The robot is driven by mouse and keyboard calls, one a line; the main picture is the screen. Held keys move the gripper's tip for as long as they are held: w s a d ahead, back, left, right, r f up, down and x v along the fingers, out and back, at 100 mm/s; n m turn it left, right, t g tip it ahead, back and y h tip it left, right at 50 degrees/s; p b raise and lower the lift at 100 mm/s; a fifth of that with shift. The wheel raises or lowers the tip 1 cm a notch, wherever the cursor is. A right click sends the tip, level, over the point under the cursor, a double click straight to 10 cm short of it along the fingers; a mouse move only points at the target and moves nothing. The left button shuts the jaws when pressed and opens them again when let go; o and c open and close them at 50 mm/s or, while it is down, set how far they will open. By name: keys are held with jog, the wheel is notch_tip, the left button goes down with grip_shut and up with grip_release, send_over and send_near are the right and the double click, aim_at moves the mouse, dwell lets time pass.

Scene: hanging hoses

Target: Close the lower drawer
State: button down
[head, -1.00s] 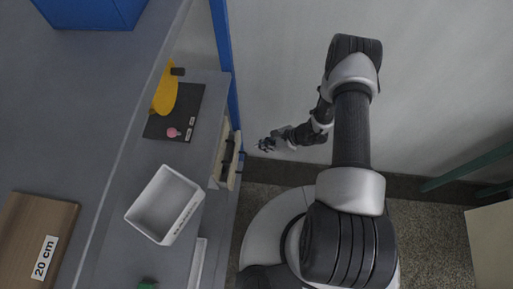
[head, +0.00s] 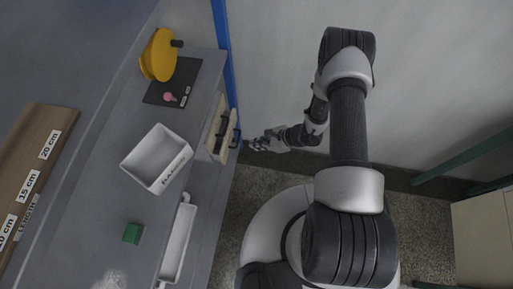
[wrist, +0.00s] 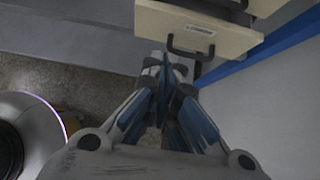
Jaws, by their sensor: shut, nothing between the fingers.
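The lower drawer has a cream front with a dark handle and a small label; it shows in the wrist view (wrist: 190,30) and in the head view (head: 234,146). It appears to stand out past the drawer above it. My gripper is shut and empty. In the head view it (head: 254,143) is just to the right of the lower drawer's handle. In the wrist view my fingertips (wrist: 167,62) are just below the drawer front, beside the handle. I cannot tell whether they touch it.
The upper drawer (head: 218,127) is in the same unit under the grey worktop. A blue post (head: 224,55) stands just behind the drawers.

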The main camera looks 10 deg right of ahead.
jog(key=b, duration=0.2)
send_near(227, 148)
notch_tip(227, 148, down, 3)
jog(key=shift+w+a+b, duration=0.2)
jog(key=shift+a+b, duration=0.1)
jog(key=shift+a, duration=0.45)
jog(key=shift+w+a+b, duration=0.25)
jog(key=shift+a, duration=0.5)
